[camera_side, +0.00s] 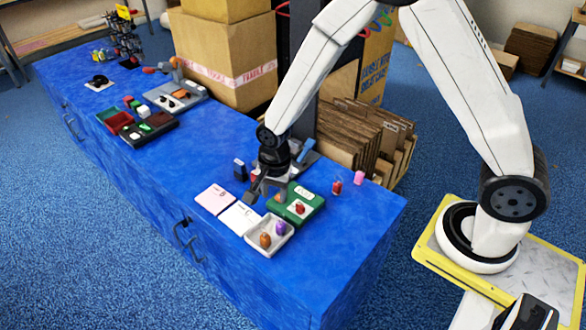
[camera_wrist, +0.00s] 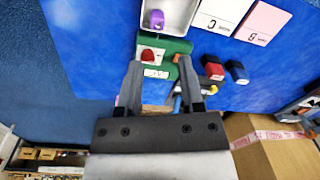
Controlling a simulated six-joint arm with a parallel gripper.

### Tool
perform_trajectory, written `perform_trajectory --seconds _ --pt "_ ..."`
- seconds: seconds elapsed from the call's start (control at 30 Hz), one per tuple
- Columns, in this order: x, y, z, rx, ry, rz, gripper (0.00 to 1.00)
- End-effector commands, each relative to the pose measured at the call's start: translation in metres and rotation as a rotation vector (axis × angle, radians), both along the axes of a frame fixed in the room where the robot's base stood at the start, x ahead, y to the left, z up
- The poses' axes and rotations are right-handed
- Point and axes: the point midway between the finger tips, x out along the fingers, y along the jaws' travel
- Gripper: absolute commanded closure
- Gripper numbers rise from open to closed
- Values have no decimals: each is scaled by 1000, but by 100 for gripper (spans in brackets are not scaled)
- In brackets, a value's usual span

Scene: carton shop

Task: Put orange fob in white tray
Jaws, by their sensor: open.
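The white tray (camera_side: 284,241) stands near the bench's front edge in the side view, with the orange fob (camera_side: 265,240) and a purple fob (camera_side: 280,228) inside it. My gripper (camera_side: 264,194) is open, just behind the white tray and beside the green tray. In the wrist view my gripper (camera_wrist: 160,75) has its fingers apart, pointing towards the green tray (camera_wrist: 178,46), with nothing clearly held.
The green tray holds a red fob (camera_side: 299,208). Pink (camera_side: 215,198) and white (camera_side: 239,218) cards lie left of the white tray. A blue block (camera_side: 240,169) stands behind them. Red (camera_side: 337,187) and pink (camera_side: 359,177) fobs stand at right. Cartons stand behind.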

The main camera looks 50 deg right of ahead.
Motion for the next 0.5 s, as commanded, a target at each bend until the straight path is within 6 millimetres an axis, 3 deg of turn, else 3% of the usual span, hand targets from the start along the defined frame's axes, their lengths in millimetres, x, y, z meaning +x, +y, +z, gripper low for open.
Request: perform_trajectory --seconds 0.2,0.5 --pt "-21 -24 39 -18 -51 288 52" --pt "-60 -52 79 -73 -114 694 52"
